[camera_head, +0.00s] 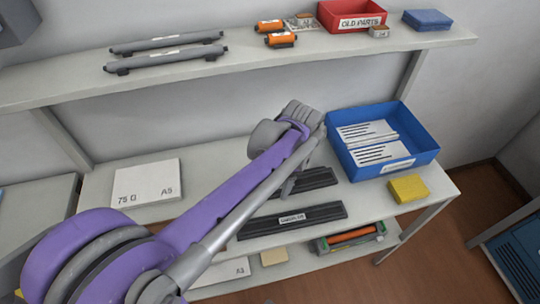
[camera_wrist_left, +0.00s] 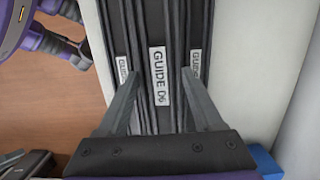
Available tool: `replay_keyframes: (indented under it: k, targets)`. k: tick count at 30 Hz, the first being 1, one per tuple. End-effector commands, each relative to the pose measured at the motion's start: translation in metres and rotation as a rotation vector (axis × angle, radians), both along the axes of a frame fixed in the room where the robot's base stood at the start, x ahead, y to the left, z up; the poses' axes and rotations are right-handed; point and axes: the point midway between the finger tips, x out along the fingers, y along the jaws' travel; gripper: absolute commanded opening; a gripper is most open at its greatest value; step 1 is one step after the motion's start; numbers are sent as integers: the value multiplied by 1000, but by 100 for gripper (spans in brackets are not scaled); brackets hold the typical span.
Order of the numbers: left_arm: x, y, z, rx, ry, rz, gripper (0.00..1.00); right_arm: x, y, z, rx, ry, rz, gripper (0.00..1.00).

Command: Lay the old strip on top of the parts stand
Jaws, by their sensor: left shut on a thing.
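My left gripper (camera_head: 288,188) reaches over the middle board of the shelf unit, its tips at the dark strips. In the left wrist view the fingers (camera_wrist_left: 158,78) are shut on a dark ribbed strip (camera_wrist_left: 158,30) with a white "GUIDE D6" label. More dark strips with "GUIDE" labels lie on either side of it. In the head view a front dark strip (camera_head: 262,226) and a rear one (camera_head: 318,178) show, partly behind my arm; I cannot tell there which is held. The parts stand seems to be this unit, with its upper board (camera_head: 270,55).
The upper board holds grey rollers (camera_head: 168,60), orange parts (camera_head: 280,39), a red "OLD PARTS" bin (camera_head: 352,24) and blue pads (camera_head: 428,19). A blue bin (camera_head: 418,157) and yellow block (camera_head: 408,188) stand right of the strips. A white packet (camera_head: 146,184) lies left.

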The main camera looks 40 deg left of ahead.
Motion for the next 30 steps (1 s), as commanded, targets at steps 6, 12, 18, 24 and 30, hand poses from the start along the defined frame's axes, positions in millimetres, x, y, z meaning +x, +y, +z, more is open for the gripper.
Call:
replay_keyframes:
  k: [6,12,18,24,30]
  targets:
    - [39,48,1,0,0,6,8,1,0,3,0,-1,0,40]
    - [70,87,1,0,0,4,8,1,0,7,0,-2,0,40]
    - [94,119,0,0,0,4,8,2,0,10,0,-4,0,40]
    - [92,115,-28,-1,1,1,8,1,0,7,0,-3,0,40]
    - [92,114,-49,-1,1,1,8,1,0,6,0,-2,0,40]
